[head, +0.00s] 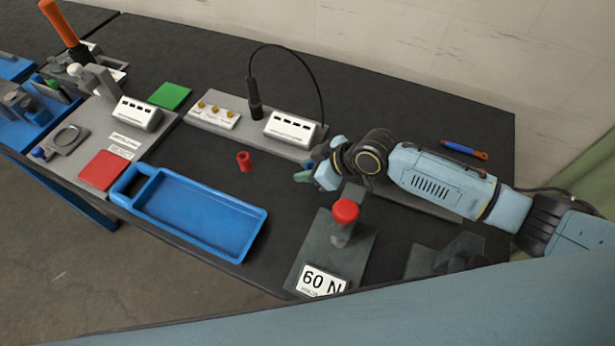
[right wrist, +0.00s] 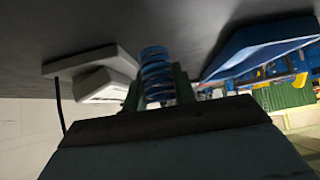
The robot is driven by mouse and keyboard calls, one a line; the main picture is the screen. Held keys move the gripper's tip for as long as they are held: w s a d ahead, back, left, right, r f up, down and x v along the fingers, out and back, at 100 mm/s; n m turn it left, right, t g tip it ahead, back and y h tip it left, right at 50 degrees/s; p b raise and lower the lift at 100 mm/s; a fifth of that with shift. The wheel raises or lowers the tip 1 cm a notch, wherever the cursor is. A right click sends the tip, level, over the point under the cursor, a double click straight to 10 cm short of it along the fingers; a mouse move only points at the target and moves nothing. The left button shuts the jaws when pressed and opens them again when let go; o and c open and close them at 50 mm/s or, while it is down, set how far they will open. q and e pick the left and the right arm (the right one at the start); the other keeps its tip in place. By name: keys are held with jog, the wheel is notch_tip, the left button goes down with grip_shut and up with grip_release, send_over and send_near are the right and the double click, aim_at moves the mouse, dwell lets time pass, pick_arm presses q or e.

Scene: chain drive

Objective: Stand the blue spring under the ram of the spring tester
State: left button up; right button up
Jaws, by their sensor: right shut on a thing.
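My right gripper (head: 304,176) is over the middle of the dark table, its arm coming in from the right. In the right wrist view it is shut on the blue spring (right wrist: 157,75), whose coils show between the two dark fingers. In the head view I cannot make out the spring. The spring tester (head: 304,262) stands to the right and nearer than the gripper, with a red knob (head: 345,210) on top and a "60 N" label. The space under its ram is hidden from above. My left gripper is not in view.
A blue tray (head: 262,216) lies left of the tester; it also shows in the right wrist view (right wrist: 225,55). A small red hollow cylinder (head: 244,161) stands behind it. A grey unit (head: 290,128) with a black cable is behind the gripper. A blue-and-orange tool (head: 463,149) lies far right.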

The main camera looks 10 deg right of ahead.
aim_at(307, 186)
jog(key=shift+f, duration=1.9)
jog(key=shift+f+b, duration=0.2)
jog(key=shift+b, duration=0.15)
jog(key=o, duration=1.1)
jog(key=shift+r, duration=0.1)
jog(key=shift+c, duration=0.2)
jog(key=shift+r, duration=0.1)
jog(key=shift+d+r, duration=0.15)
jog(key=shift+r, duration=0.1)
jog(key=p+v, duration=0.1)
jog(key=v, duration=1)
jog(key=shift+s+d, duration=0.2)
jog(key=shift+r, duration=0.15)
